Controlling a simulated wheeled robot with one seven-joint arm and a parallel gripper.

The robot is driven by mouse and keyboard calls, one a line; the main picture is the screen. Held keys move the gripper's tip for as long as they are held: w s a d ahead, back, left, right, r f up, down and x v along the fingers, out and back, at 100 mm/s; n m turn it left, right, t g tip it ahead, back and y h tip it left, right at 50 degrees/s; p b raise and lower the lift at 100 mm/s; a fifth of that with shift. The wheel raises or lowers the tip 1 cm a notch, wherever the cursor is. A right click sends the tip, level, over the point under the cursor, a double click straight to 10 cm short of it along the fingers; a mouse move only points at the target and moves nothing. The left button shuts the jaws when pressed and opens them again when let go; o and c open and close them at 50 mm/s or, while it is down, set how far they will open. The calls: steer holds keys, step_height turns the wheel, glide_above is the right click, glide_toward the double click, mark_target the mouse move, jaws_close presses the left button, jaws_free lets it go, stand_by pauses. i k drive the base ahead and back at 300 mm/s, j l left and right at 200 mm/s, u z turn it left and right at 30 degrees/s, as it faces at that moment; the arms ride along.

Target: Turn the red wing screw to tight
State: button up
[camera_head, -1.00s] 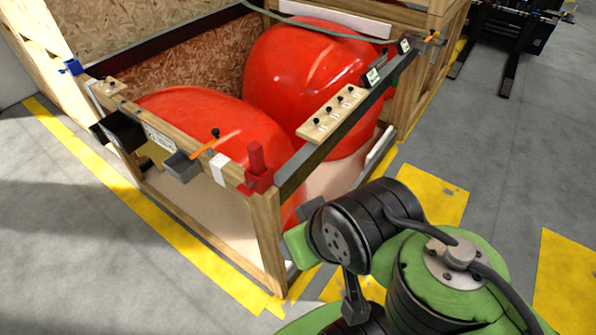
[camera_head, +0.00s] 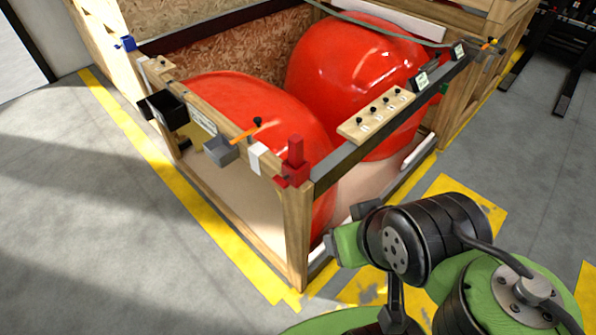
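The red wing screw seems to belong to the red clamp (camera_head: 294,168) at the near corner of the wooden crate frame (camera_head: 296,240). Its upright red block stands above the rail, and a small red part juts out at its lower left. The exact angle of the screw is too small to tell. My arm, green and black, is folded at the lower right, apart from the crate. My gripper's fingers do not show clearly in this view.
Two red nosecones (camera_head: 345,75) sit in the crate. The front rail carries a black bin (camera_head: 163,108), a grey bin (camera_head: 221,150) and an orange-handled lever (camera_head: 246,133). A peg board (camera_head: 376,115) lies on the right rail. Floor at left is clear.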

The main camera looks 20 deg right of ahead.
mark_target(281, 183)
steer(key=j+u, duration=0.15)
steer(key=u, duration=0.35)
steer(key=j+u, duration=0.15)
steer(key=u, duration=0.3)
steer(key=j+u, duration=0.2)
steer(key=u, duration=0.3)
steer(key=j+u, duration=0.15)
steer(key=u, duration=0.3)
